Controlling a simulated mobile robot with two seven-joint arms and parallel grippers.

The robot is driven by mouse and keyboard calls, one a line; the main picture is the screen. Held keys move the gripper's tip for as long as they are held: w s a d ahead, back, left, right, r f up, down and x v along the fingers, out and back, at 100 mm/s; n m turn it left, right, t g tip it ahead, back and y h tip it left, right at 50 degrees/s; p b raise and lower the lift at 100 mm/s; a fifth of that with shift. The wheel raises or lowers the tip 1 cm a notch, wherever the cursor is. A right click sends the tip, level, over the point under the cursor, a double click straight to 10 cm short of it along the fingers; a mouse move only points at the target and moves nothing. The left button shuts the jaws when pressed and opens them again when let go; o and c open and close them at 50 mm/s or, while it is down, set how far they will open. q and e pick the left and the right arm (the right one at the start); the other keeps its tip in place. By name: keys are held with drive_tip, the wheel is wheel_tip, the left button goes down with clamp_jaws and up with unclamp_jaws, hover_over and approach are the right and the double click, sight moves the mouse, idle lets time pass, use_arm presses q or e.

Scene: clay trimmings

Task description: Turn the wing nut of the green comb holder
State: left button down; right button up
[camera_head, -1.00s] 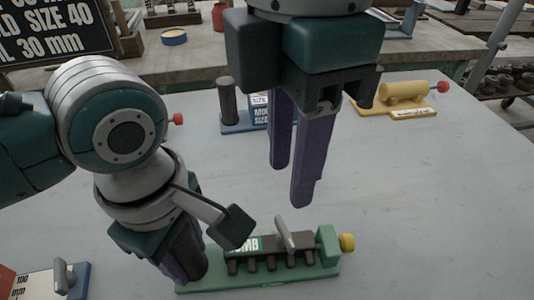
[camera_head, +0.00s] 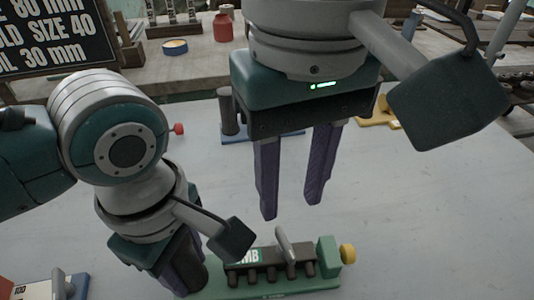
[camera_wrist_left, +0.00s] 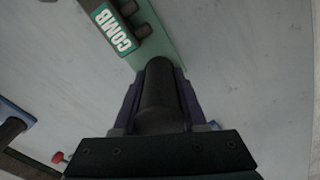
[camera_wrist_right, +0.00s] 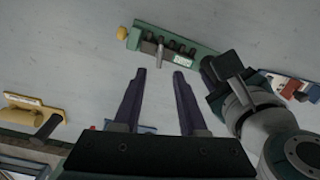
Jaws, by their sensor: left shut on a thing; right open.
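The green comb holder (camera_head: 327,284) lies on the grey table, with its COMB label and a row of dark teeth. An upright grey wing nut (camera_head: 285,246) stands on its dark bar; it also shows in the right wrist view (camera_wrist_right: 160,51). A yellow knob (camera_head: 348,253) is at the right end. My left gripper (camera_head: 187,280) is shut on the dark post (camera_wrist_left: 160,88) at the holder's left end. My right gripper (camera_head: 290,209) is open and empty, above and apart from the wing nut, fingers down; its fingers flank it in the right wrist view (camera_wrist_right: 160,73).
A blue holder (camera_head: 235,132) with a dark post and a yellow holder (camera_head: 377,122) stand further back, partly behind my right gripper. Another blue holder (camera_head: 78,287) lies at front left. The table right of the comb holder is clear.

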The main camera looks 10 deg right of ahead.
sight(286, 243)
wheel_tip(286, 243, down, 9)
drive_tip(key=shift+r, duration=0.15)
drive_tip(key=shift+c, duration=0.2)
clamp_jaws()
idle(0.5)
